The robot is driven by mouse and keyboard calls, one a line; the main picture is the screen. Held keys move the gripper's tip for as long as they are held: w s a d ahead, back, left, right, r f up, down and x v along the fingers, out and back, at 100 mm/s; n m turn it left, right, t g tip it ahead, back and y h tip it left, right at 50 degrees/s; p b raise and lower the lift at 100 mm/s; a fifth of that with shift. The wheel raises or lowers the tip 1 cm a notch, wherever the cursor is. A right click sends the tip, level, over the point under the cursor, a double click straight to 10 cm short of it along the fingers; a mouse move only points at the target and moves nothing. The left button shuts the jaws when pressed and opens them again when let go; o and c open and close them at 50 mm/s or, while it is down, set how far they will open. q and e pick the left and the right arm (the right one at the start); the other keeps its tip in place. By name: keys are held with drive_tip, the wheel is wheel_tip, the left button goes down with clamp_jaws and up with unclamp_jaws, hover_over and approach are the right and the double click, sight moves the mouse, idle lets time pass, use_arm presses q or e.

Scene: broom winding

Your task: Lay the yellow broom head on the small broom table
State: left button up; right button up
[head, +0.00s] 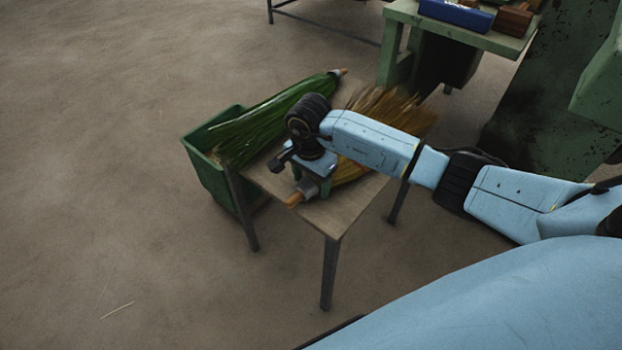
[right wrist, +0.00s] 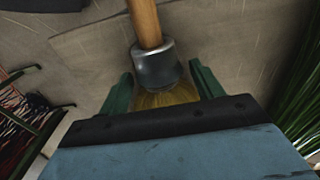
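The yellow broom head (head: 350,170) lies along the right side of the small broom table (head: 340,212), its bristles toward the back and its orange-brown handle stub (head: 294,200) toward the front. My right gripper (head: 312,186) is over its neck, just behind the grey collar. In the right wrist view, the green fingers (right wrist: 163,92) stand on both sides of the yellow bristles (right wrist: 166,96) and appear to press on them. The metal collar (right wrist: 156,65) and wooden handle stub show beyond the fingers. My forearm hides part of the bristles. Whether the broom head fully rests on the tabletop is hard to tell. My left gripper is out of view.
A green workbench (head: 470,38) with a blue box (head: 456,14) stands behind.

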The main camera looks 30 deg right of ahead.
drive_tip(key=shift+r, duration=0.2)
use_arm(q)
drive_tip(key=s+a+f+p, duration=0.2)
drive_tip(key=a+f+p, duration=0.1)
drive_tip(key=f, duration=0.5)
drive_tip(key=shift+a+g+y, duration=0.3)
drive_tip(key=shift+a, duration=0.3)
use_arm(e)
wheel_tip(320, 180, up, 12)
drive_tip(key=shift+a, duration=0.2)
